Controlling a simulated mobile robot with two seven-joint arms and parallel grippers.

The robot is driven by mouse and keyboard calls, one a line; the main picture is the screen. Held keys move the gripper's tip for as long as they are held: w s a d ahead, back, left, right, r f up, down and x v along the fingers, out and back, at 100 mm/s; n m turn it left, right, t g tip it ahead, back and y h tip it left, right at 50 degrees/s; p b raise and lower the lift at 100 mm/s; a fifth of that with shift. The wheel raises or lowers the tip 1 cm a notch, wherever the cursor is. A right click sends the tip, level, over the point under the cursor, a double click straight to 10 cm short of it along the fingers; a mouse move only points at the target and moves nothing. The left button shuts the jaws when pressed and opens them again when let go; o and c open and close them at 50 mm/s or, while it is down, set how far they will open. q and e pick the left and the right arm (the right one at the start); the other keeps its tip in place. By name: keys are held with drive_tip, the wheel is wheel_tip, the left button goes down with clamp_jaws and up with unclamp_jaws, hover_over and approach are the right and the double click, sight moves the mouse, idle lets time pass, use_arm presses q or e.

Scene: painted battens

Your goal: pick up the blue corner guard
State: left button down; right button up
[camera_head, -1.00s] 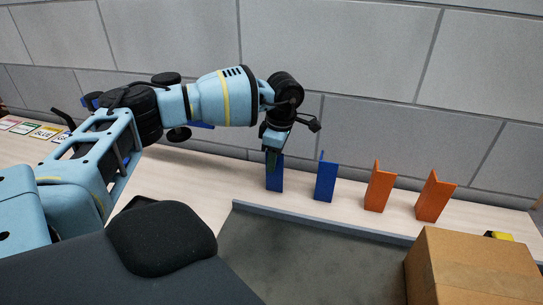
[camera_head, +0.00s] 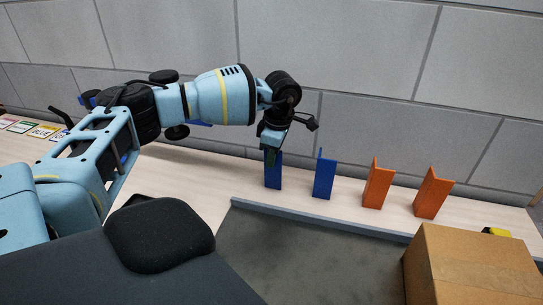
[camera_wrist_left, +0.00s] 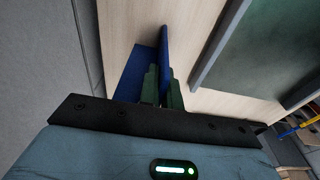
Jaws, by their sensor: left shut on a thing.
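A blue corner guard (camera_head: 273,176) stands upright on the pale bench at the left end of a row of guards. My left gripper (camera_head: 271,152) is over its top and shut on it. In the left wrist view the green fingers (camera_wrist_left: 162,88) of this gripper close on one wall of the blue guard (camera_wrist_left: 137,72). The guard's foot appears to be at the bench top; I cannot tell whether it is clear of it. A second blue corner guard (camera_head: 323,178) stands just to the right, apart from the gripper. My right gripper is not in view.
Two orange corner guards (camera_head: 378,186) (camera_head: 433,196) stand farther right on the bench (camera_head: 215,180). A cardboard box (camera_head: 470,265) is at the front right, with a yellow and black item (camera_head: 497,232) behind it. Labelled cards (camera_head: 42,131) lie at the far left. A grey wall runs behind.

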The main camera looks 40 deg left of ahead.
use_arm(q)
wheel_tip(320, 180, up, 4)
drive_tip(key=shift+f, duration=0.2)
drive_tip(key=s+d+r, duration=0.1)
drive_tip(key=s+d, duration=1)
drive_tip(key=shift+d+r, duration=0.15)
drive_tip(key=shift+d, duration=0.2)
drive_tip(key=w+d+f+m+t+h, duration=0.1)
drive_tip(key=d+m, duration=1)
drive_tip(key=m, duration=1.2)
drive_tip(key=shift+f+m+t, duration=0.4)
drive_tip(key=shift+f+t, duration=0.1)
drive_tip(key=shift+f, duration=0.1)
